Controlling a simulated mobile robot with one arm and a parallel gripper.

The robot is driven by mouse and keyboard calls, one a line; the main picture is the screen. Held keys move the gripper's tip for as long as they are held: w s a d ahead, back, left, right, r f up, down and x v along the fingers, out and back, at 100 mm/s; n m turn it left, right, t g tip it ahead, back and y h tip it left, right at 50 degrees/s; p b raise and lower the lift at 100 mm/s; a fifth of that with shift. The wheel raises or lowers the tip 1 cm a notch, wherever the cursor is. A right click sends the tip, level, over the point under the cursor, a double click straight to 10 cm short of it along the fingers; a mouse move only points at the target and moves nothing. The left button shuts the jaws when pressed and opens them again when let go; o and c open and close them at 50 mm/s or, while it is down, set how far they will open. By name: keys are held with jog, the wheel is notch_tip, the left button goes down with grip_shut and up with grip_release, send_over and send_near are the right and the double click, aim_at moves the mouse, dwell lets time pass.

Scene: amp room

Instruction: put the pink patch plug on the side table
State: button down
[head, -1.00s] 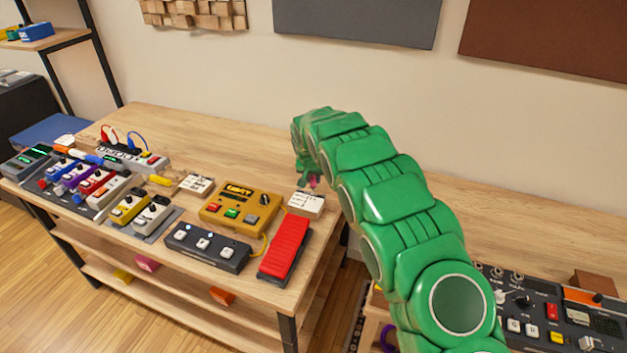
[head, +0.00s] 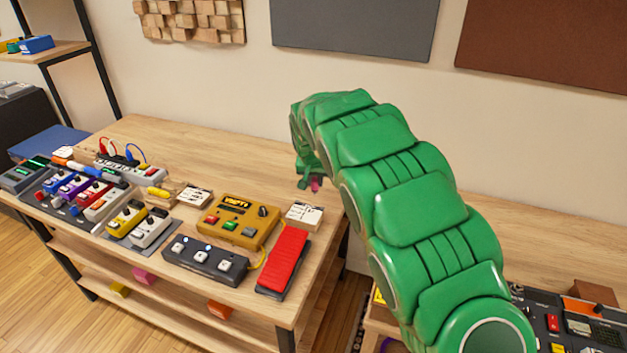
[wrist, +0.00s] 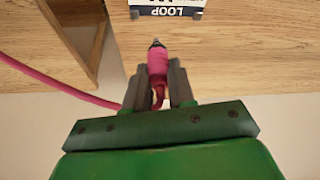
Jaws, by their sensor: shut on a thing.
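My gripper (wrist: 155,88) is shut on the pink patch plug (wrist: 158,62), whose metal tip points away from the gripper. A pink cable (wrist: 60,86) runs from it to the left in the wrist view. In the head view the plug (head: 315,185) shows as a small pink spot under my green arm, above the pedal table (head: 240,160), near its right end. My arm hides most of the gripper there. I cannot tell which surface is the side table; a wooden top (head: 560,235) shows at the right behind my arm.
Several pedals crowd the table, with a red pedal (head: 284,262) and a white-topped box (head: 303,215) near its right end. A mixer-like unit (head: 575,322) stands at the lower right. The table's back strip is clear. A box marked LOOP (wrist: 166,8) is ahead in the wrist view.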

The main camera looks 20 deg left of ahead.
jog(key=s+d+r, duration=0.3)
jog(key=s+d, duration=0.1)
jog(key=s, duration=0.2)
jog(key=shift+s+r, duration=0.3)
jog(key=shift+s, duration=0.05)
jog(key=shift+d, duration=0.15)
